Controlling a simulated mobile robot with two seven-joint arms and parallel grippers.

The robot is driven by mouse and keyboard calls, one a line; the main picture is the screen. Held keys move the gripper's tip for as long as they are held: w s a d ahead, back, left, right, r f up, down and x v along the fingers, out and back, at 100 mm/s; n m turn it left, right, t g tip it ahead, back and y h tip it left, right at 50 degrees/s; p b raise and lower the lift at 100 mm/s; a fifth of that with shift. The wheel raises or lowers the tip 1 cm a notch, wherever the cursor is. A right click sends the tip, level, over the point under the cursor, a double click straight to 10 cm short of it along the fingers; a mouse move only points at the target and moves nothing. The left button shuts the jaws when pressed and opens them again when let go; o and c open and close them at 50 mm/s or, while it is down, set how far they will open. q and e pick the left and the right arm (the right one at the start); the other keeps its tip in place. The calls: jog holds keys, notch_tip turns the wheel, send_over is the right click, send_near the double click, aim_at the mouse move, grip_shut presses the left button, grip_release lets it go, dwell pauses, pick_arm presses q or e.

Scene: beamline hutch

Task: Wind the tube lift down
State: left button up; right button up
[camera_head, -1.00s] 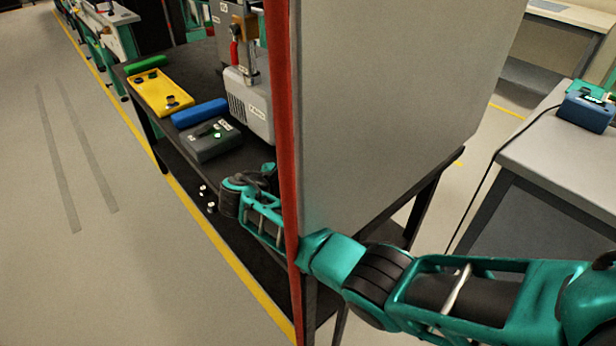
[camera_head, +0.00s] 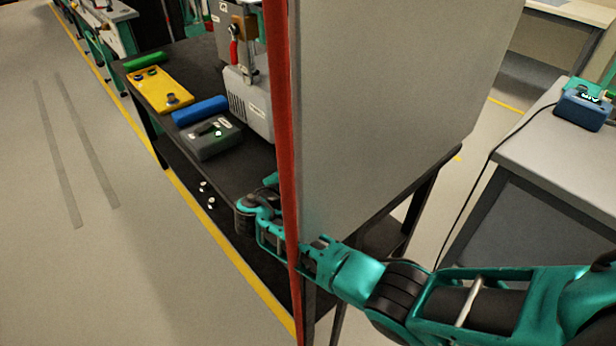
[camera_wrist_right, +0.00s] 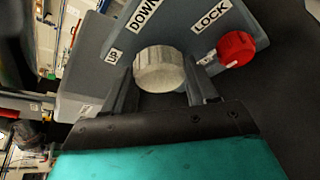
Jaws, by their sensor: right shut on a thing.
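The wrist view shows a pale ribbed knob (camera_wrist_right: 160,66) on a grey housing (camera_wrist_right: 85,75), with UP and DOWN labels beside it. A red knob (camera_wrist_right: 236,48) sits to its right under a LOCK label. My right gripper (camera_wrist_right: 161,84) is shut on the pale knob, one finger on each side. In the head view my right arm comes in from the right, and its wrist (camera_head: 268,222) is partly behind a red-edged grey panel (camera_head: 385,110). The gripper's fingers and the knob are hard to make out there. My left gripper is not in view.
The dark bench (camera_head: 185,62) carries a yellow tray (camera_head: 160,92), a blue block (camera_head: 200,110), a dark grey box (camera_head: 212,139) and a light grey machine (camera_head: 250,100). The large panel blocks the view behind it. The floor at left is open.

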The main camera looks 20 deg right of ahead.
dwell(0.3)
jog(key=o, duration=1)
jog(key=shift+o, duration=0.2)
jog(key=shift+s+a, duration=0.1)
jog(key=v, duration=0.7)
jog(key=shift+p, duration=0.4)
jog(key=shift+s, duration=0.15)
